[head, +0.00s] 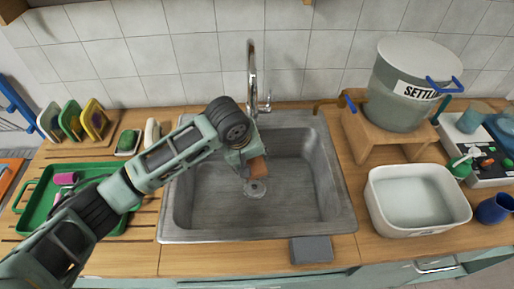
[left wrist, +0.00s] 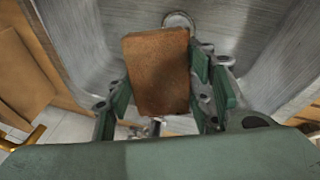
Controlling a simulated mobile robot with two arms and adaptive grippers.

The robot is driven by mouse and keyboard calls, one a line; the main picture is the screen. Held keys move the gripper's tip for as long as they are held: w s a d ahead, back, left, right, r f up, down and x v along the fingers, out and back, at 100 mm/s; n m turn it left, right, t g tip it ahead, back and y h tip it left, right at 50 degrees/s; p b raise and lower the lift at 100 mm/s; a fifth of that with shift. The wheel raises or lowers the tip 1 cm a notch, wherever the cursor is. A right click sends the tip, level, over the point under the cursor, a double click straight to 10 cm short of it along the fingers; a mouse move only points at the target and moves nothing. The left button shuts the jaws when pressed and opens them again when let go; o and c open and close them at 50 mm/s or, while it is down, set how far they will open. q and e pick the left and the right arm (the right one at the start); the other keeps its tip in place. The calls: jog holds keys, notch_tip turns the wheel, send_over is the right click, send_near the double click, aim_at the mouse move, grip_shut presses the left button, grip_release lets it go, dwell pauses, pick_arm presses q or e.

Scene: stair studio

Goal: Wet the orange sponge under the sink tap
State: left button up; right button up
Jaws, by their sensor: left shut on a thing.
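The orange sponge (left wrist: 157,72) is a brown-orange block between the fingers of my left gripper (left wrist: 160,95) in the left wrist view. In the head view, my left gripper (head: 252,168) is shut on the sponge (head: 258,167) and holds it over the steel sink (head: 308,185), above the drain (head: 255,188). The chrome tap (head: 252,70) stands at the sink's back edge, just behind the gripper. No water stream is visible. The drain also shows in the left wrist view (left wrist: 179,20). My right gripper is not in view.
A green tray (head: 38,205) with pink items, a green-topped sponge (head: 128,142) and several upright plates (head: 93,119) are on the left. A white basin (head: 417,198) and a large clear tank (head: 400,85) on a wooden stand are on the right. A grey block (head: 311,250) lies at the sink's front edge.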

pick_arm(q)
jog(key=shift+s+a+r+p, duration=0.1)
jog(key=shift+s+a+p, duration=0.15)
jog(key=shift+s+p, duration=0.4)
jog(key=shift+s+a+p, duration=0.3)
jog(key=shift+s+p, duration=0.2)
jog(key=shift+s, duration=0.1)
jog(key=shift+s+a+r+p, duration=0.1)
jog(key=shift+s+a+p, duration=0.15)
jog(key=shift+s+p, duration=0.4)
jog(key=shift+s+a+f, duration=0.1)
jog(key=shift+s+f, duration=0.1)
jog(key=shift+s, duration=0.1)
jog(key=shift+s+r+p, duration=0.1)
jog(key=shift+r+p, duration=0.15)
jog(key=shift+p, duration=0.2)
jog(key=s+a+r+p, duration=0.2)
jog(key=s+r+p, duration=0.1)
jog(key=s+p, duration=0.1)
jog(key=shift+s+r+p, duration=0.2)
jog(key=shift+r+p, duration=0.05)
jog(key=shift+p, duration=0.25)
